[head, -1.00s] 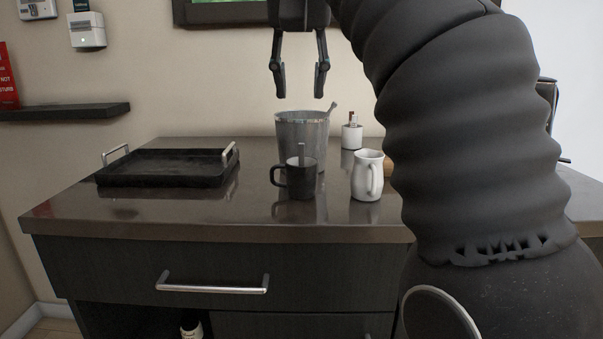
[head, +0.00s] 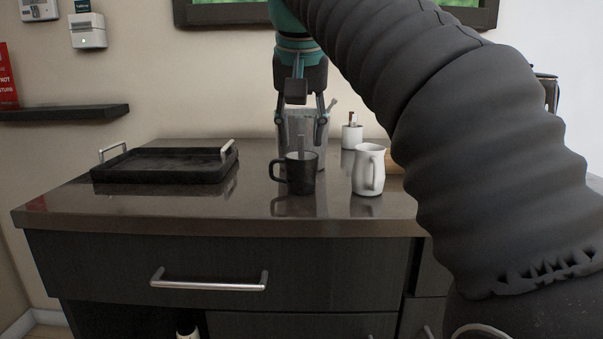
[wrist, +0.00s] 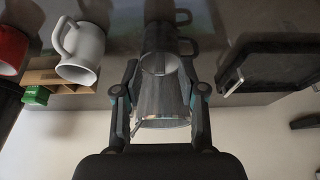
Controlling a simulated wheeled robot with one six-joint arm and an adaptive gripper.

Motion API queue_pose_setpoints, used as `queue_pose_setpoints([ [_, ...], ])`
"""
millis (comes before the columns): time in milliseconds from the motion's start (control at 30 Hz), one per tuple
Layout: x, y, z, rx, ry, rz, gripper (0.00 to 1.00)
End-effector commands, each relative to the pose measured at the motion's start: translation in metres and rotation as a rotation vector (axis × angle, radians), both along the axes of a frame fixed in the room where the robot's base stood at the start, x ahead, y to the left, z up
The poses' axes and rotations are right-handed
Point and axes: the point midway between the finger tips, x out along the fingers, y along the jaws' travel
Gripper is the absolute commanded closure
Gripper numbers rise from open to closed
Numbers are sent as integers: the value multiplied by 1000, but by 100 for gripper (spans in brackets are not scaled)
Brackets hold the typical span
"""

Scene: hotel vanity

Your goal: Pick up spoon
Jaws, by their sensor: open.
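I cannot make out the spoon clearly in the wrist view, where the mug (wrist: 162,38) lies beyond the fingertips.
A metal bucket (head: 309,129) with a utensil handle stands just behind the mug. A white pitcher (head: 368,170) is to the right, a small white holder (head: 352,136) behind it. A black tray (head: 165,163) is at the left. The counter's front left is clear.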

Motion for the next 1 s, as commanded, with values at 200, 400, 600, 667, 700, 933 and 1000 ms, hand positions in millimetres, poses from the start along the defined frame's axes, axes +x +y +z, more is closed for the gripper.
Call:
queue_pose_setpoints([
  [200, 11, -1, -30, 0, 0, 0, 59],
  [400, 13, -1, -31, 0, 0, 0, 59],
  [600, 13, -1, -31, 0, 0, 0, 94],
  [667, 13, -1, -31, 0, 0, 0, 100],
  [700, 13, -1, -31, 0, 0, 0, 100],
  [933, 13, -1, -31, 0, 0, 0, 100],
  [1000, 13, -1, -30, 0, 0, 0, 100],
])
